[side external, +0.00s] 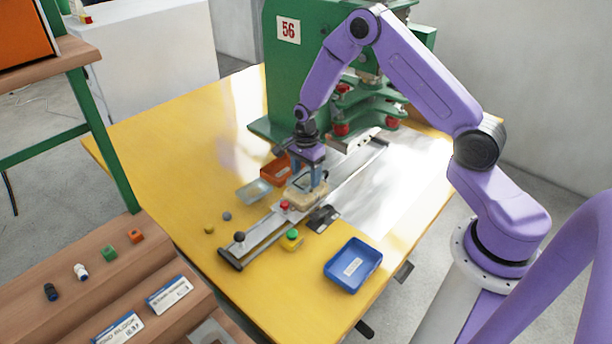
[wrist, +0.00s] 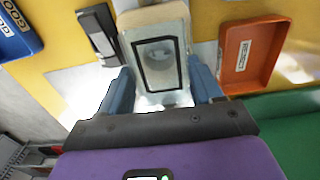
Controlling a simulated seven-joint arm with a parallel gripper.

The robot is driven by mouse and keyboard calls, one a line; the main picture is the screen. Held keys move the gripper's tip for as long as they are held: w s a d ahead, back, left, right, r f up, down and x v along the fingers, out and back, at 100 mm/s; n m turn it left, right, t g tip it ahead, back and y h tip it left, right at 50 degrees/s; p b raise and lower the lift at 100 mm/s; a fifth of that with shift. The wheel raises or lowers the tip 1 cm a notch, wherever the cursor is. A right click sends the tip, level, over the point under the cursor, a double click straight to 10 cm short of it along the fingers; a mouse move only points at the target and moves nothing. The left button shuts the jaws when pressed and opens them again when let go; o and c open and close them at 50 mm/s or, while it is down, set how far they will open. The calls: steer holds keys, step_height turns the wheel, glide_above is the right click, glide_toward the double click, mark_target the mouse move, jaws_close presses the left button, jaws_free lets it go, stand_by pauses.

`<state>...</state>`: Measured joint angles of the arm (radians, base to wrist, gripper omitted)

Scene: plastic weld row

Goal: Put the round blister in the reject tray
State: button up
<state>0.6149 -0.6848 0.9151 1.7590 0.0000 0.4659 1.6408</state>
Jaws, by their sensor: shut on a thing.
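My gripper (side external: 309,182) is over the beige block (side external: 307,200) on the slide rail, fingers pointing down. In the wrist view its two blue fingers (wrist: 163,80) are shut on the sides of a clear piece (wrist: 160,48), seemingly the blister. A dark rectangular outline and a rounded grey shape show in it; I cannot tell its full outline. It is at the beige block (wrist: 150,14), and I cannot tell whether they touch. An orange tray (side external: 276,172) stands close by, empty; it also shows in the wrist view (wrist: 250,53), its label hard to read.
The rail (side external: 262,228) carries a red knob (side external: 284,205). A green button box (side external: 292,239) sits beside it. The green machine (side external: 285,80) stands behind.

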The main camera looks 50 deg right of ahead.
steer(key=shift+r, duration=1.65)
steer(key=shift+r, duration=0.1)
steer(key=shift+r, duration=2.4)
steer(key=shift+w+d+r, duration=0.1)
steer(key=shift+w, duration=0.1)
